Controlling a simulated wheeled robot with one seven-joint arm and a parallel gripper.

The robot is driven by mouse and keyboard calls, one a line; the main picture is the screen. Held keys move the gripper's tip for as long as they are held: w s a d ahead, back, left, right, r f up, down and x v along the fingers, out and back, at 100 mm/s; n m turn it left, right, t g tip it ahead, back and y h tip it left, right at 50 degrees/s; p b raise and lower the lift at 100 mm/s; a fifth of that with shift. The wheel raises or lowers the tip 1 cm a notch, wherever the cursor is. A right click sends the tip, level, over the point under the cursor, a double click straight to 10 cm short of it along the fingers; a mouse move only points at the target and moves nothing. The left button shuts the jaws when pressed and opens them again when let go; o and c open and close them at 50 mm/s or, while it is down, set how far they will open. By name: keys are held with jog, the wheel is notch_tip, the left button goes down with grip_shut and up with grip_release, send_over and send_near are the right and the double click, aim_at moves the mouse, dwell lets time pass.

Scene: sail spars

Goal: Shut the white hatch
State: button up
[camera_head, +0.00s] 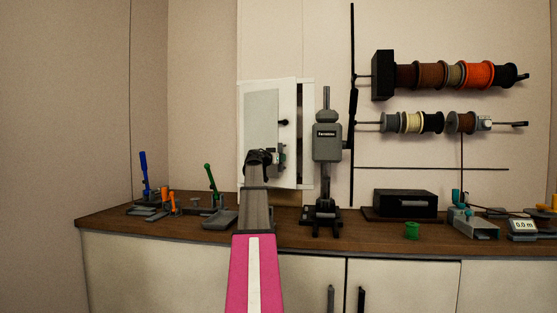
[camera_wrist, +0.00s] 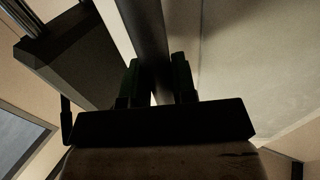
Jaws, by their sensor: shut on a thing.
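The white hatch (camera_head: 262,105) is on the back wall above the counter in the head view. Its door stands ajar, with a dark gap along the right side, between door and frame (camera_head: 308,110). A small black knob (camera_head: 284,122) shows on the door. My gripper (camera_head: 280,156) is in front of the lower right part of the door, partly hidden by my own wrist. In the wrist view my gripper (camera_wrist: 158,75) has its two fingers closed on a dark bar (camera_wrist: 147,35). I cannot tell for sure whether this bar is the hatch's handle.
A grey-black device on a stand (camera_head: 327,145) stands close to the right of the hatch. Levered tools (camera_head: 212,180) stand on the wooden counter to the left. Spools (camera_head: 478,75) hang at upper right.

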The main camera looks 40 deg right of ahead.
jog(key=w+d, duration=0.1)
jog(key=d, duration=0.6)
jog(key=shift+w+d, duration=0.25)
jog(key=shift+w, duration=0.15)
jog(key=o, duration=0.9)
jog(key=shift+o, duration=0.2)
jog(key=shift+a, duration=0.1)
jog(key=s+a, duration=0.2)
jog(key=a, duration=0.8)
jog(key=shift+s+a, duration=0.15)
jog(key=shift+a, duration=0.05)
